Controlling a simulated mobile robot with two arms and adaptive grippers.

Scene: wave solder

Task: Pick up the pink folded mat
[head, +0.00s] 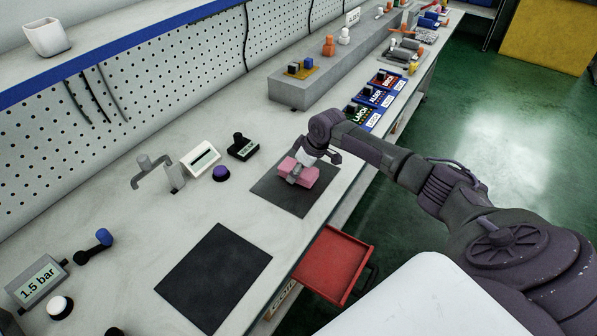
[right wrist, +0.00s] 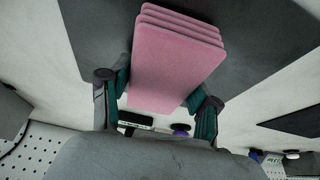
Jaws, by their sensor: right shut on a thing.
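The pink folded mat (head: 299,171) is over the dark square pad (head: 270,190) on the workbench. In the right wrist view the pink folded mat (right wrist: 174,62) shows several stacked layers. My right gripper (head: 304,166) comes from above. In the right wrist view its fingers (right wrist: 160,92) sit on both sides of the mat, shut on it. I cannot tell whether the mat touches the pad. My left gripper is not in view.
A second dark pad (head: 213,277) lies nearer on the bench. An open red drawer (head: 336,264) juts from the bench front. A white display box (head: 201,160), a purple knob (head: 221,173) and a black device (head: 242,147) stand behind the mat. Blue labelled bins (head: 372,95) are farther along.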

